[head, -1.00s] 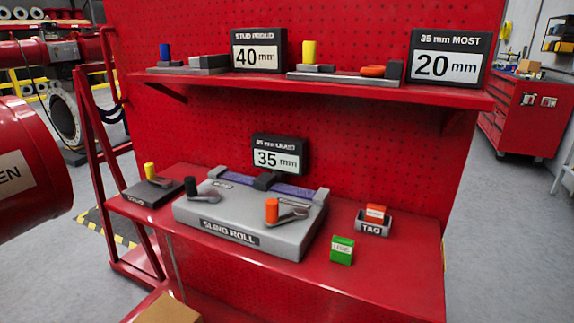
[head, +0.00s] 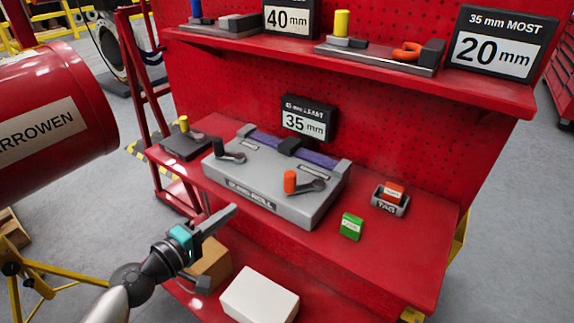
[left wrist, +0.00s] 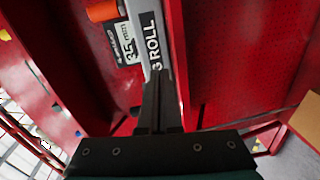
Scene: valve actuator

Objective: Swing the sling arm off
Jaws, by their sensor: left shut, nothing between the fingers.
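The grey sling roll box (head: 295,208) sits on the middle red shelf. Two small dark lever arms lie on its top, one with a black knob (head: 219,147) at left and one with an orange knob (head: 290,182) at right. A purple strip (head: 262,141) runs along its back. My left gripper (head: 232,211) is shut and empty, in front of the box and apart from the levers. In the left wrist view, its shut fingers (left wrist: 155,80) point toward the box's lettered front (left wrist: 152,45). My right gripper is not in view.
A dark block with a yellow knob (head: 184,125) is left of the box. A green block (head: 351,226) and a tag holder (head: 390,203) are at right. An upper shelf (head: 450,88) overhangs behind. A white box (head: 260,295) and a cardboard box (head: 211,265) sit below.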

